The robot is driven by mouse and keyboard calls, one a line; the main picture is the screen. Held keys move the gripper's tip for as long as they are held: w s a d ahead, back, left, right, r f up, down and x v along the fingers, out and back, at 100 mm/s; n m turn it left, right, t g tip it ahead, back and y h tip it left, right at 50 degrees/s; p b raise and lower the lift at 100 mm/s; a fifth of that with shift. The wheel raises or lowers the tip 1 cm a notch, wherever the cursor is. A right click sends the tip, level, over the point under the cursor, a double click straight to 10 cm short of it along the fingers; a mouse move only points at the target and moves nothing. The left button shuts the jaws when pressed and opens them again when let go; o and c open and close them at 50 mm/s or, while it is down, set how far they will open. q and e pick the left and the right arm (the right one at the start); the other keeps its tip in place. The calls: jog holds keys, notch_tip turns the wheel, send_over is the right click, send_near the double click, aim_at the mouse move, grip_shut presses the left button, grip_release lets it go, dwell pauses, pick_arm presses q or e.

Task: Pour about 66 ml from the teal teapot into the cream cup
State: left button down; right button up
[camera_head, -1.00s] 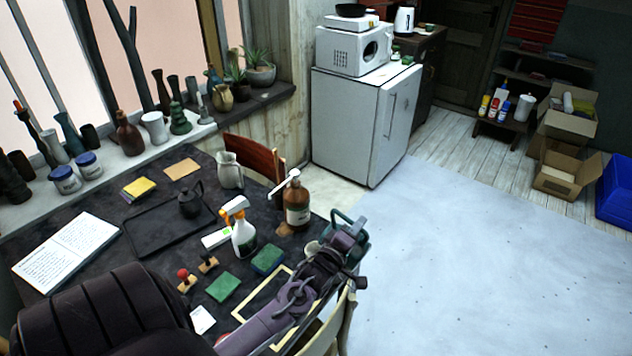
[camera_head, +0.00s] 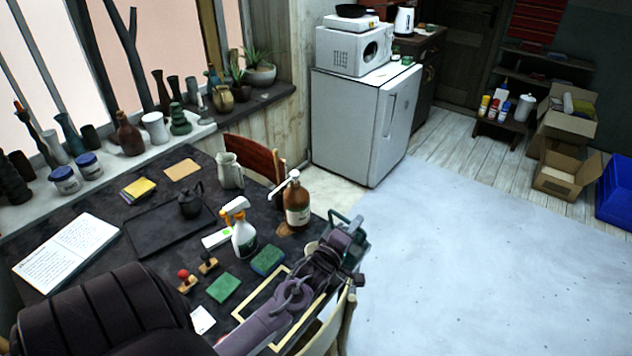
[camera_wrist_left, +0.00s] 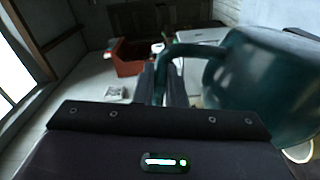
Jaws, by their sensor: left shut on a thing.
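The teal teapot (camera_wrist_left: 265,85) fills the right side of the left wrist view. Its handle lies between the fingers of my left gripper (camera_wrist_left: 168,85), which is shut on it. In the head view only small teal parts of the teapot (camera_head: 358,230) show behind my purple wrist, at the table's right end. My left gripper (camera_head: 348,247) is mostly hidden there. A pale rim, probably the cream cup (camera_wrist_left: 299,152), shows below the teapot at the wrist view's lower right edge. A cream patch shows beside my wrist in the head view. I cannot see any liquid stream. My right gripper is not in view.
On the dark table stand a brown pump bottle (camera_head: 297,205), a spray bottle (camera_head: 244,238), a pale pitcher (camera_head: 230,172) and a black teapot (camera_head: 190,203) on a tray (camera_head: 150,235). Green sponges (camera_head: 268,260) and a wooden frame (camera_head: 248,322) lie near my arm.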

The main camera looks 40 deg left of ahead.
aim_at(366, 251)
pick_arm(q)
jog(key=shift+a+r+n, duration=0.1)
jog(key=shift+a+n, duration=0.6)
jog(key=shift+a, duration=0.15)
dwell(1.2)
jog(key=d+m, duration=0.2)
jog(key=d, duration=0.2)
jog(key=shift+w+d+m, duration=0.2)
jog(key=shift+w+m, duration=0.05)
jog(key=shift+m, duration=0.15)
jog(key=shift+w+d+m, duration=0.1)
jog(key=shift+d+m, duration=0.5)
jog(key=shift+d, duration=0.05)
jog(key=shift+w+d+m, duration=0.1)
jog(key=shift+d+m, duration=0.7)
jog(key=shift+m, duration=0.3)
dwell(0.3)
